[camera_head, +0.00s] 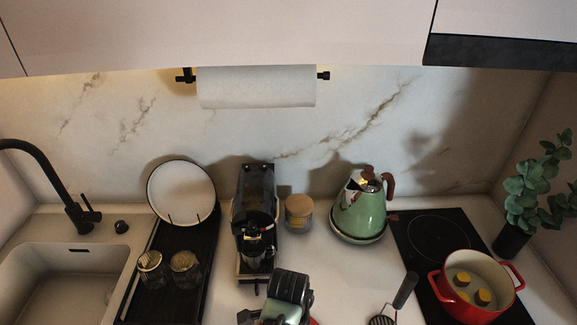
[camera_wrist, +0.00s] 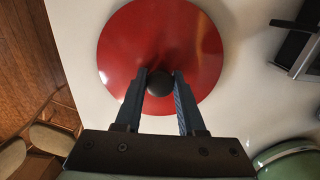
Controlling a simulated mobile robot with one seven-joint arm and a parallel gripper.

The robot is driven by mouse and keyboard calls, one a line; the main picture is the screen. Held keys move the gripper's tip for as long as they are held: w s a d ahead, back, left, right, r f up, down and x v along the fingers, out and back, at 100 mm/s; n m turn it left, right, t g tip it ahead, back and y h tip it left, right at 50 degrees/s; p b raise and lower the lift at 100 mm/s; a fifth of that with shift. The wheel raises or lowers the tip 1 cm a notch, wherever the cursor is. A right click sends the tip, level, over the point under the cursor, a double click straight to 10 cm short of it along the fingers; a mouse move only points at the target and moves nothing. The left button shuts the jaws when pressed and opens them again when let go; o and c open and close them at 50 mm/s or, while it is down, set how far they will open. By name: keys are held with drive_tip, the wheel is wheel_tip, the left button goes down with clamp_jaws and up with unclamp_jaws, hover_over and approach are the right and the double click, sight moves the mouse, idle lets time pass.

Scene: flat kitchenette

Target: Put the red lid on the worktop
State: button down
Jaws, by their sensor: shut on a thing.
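The red lid (camera_wrist: 190,45) is round and glossy with a black knob (camera_wrist: 159,84) at its centre. My gripper (camera_wrist: 160,76) is shut on this knob, one finger on each side. The lid is over the pale worktop (camera_wrist: 245,95), close to the worktop's front edge; I cannot tell whether it touches the surface. In the head view only a sliver of the lid (camera_head: 314,321) shows at the bottom edge, mostly hidden by my arm. The worktop (camera_head: 345,285) is bare around there.
A red pot (camera_head: 452,301) with yellow pieces inside stands on the black hob (camera_head: 413,258) at right. A green kettle (camera_head: 362,219), a jar (camera_head: 299,215) and a coffee machine (camera_head: 257,205) stand behind. A slotted utensil (camera_head: 404,291) lies right of my arm.

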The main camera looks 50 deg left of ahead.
drive_tip(key=c, duration=0.5)
unclamp_jaws()
wheel_tip(320, 180, up, 12)
drive_tip(key=p, duration=0.1)
drive_tip(key=shift+r+p, duration=0.15)
drive_tip(key=shift+p, duration=0.2)
